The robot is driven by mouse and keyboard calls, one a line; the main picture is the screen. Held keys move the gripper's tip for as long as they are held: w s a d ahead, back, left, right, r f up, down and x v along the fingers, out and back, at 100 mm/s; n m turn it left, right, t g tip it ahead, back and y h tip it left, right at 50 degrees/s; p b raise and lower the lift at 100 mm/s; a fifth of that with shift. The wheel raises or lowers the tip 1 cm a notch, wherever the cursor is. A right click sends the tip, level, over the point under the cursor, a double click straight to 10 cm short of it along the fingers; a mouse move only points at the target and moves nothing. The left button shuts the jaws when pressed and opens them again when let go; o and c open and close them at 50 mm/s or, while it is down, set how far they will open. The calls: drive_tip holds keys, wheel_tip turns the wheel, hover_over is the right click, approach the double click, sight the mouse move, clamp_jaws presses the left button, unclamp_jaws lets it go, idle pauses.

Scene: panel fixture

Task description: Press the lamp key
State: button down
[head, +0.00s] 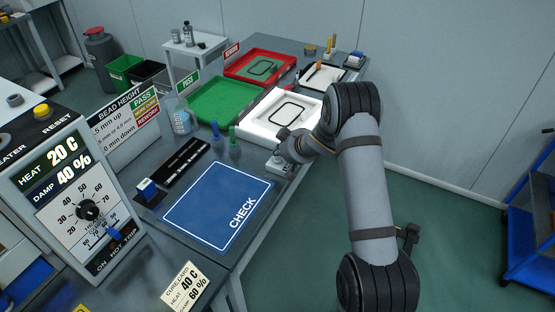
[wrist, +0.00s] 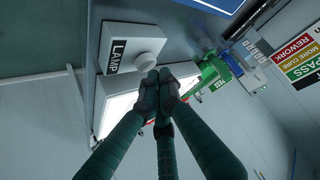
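The lamp key is a round pale button (wrist: 149,62) on a light grey box with a black LAMP label (wrist: 118,52) in the wrist view. In the head view its box (head: 276,168) sits on the bench by the right edge, partly hidden by my gripper (head: 282,157). In the wrist view my gripper's fingers (wrist: 160,76) are together with nothing between them. Their tips are right beside the button's lower edge in the picture. I cannot tell whether they touch it.
A white tray (head: 246,128) lies behind the lamp box. Blue and green bottles (head: 233,146) stand close to its left. A blue CHECK mat (head: 190,215) lies in front on the left. The control panel (head: 50,190) stands at far left. Open floor lies right of the bench.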

sight(278, 159)
drive_tip(key=shift+f+b, duration=0.4)
drive_tip(key=shift+f, duration=0.1)
idle(0.3)
drive_tip(key=shift+r, duration=0.1)
drive_tip(key=shift+r+p, duration=0.85)
drive_tip(key=shift+p, duration=0.1)
wheel_tip(278, 159, up, 6)
drive_tip(key=p, duration=0.5)
drive_tip(key=shift+p, duration=0.35)
